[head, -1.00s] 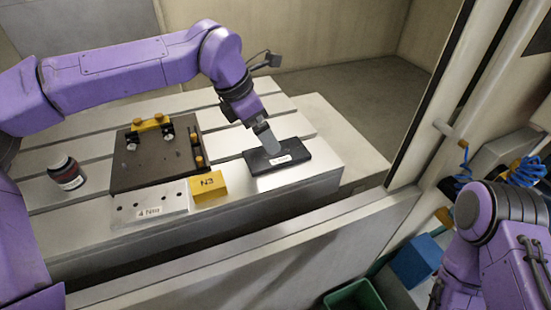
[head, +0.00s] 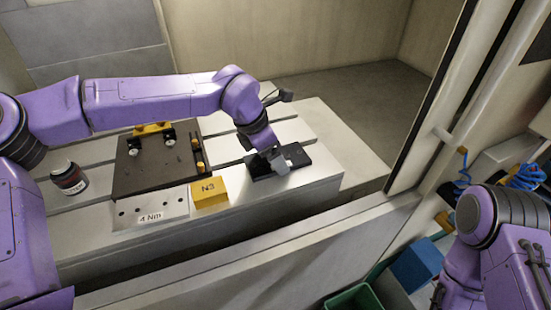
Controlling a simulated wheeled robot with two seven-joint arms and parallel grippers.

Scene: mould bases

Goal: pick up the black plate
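The black plate (head: 298,154) lies flat near the right end of the grey slotted table, with a small white label on it, partly covered. My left gripper (head: 279,164) comes down over the middle of the plate from the upper left. Its grey fingers overlap the plate and hide part of its top and front edge. I cannot tell whether they touch it or how far apart they are. My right arm shows at the lower right, but its gripper is out of view.
Left of the plate are a yellow N3 block (head: 209,192), a grey "4 Nm" plate (head: 150,208), a larger dark base plate (head: 155,175) with yellow-topped fittings, and a dark jar (head: 69,178). A raised sill (head: 260,262) runs along the front. Blue and green bins stand lower right.

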